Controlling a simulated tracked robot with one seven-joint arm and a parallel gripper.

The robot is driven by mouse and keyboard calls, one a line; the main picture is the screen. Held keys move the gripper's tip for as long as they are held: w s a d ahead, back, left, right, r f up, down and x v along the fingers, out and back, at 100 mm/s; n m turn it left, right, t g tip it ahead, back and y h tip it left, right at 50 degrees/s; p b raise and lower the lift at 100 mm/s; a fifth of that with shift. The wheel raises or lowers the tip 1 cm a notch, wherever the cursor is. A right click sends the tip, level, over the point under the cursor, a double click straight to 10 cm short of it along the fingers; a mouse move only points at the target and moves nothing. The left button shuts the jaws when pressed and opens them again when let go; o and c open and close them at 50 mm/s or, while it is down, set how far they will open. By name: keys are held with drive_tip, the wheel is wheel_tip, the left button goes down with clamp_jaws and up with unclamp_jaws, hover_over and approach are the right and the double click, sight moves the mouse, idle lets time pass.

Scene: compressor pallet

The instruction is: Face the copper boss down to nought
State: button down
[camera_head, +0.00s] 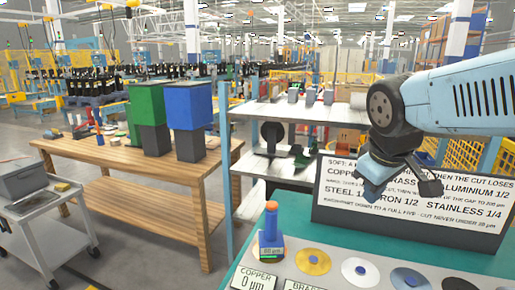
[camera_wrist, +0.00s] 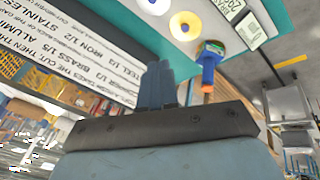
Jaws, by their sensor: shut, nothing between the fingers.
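The tool also shows in the wrist view (camera_wrist: 209,68). My gripper (camera_head: 377,190) is shut and empty, above and to the right of the tool, in front of the sign. Its blue fingers show together in the wrist view (camera_wrist: 162,86).
A dark-framed sign (camera_head: 410,205) with metal names and fractions stands behind the panel. A yellow disc (camera_head: 313,262), a silver disc (camera_head: 360,271) and others run rightward from the tool. A wooden table (camera_head: 130,160) with green and blue bins and a grey cart (camera_head: 45,215) stand left.

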drive_tip(key=shift+s+d+r+m+t+y, duration=0.15)
drive_tip(key=shift+s+m+y, duration=0.1)
drive_tip(key=shift+s+m, duration=0.6)
drive_tip(key=shift+s+m+t+y, duration=0.2)
drive_tip(key=shift+s+m, duration=0.2)
drive_tip(key=shift+m, duration=0.75)
drive_tip(key=shift+s+d+r+m+t+y, duration=0.15)
drive_tip(key=shift+s+m+y, duration=0.1)
drive_tip(key=shift+s+m, duration=0.6)
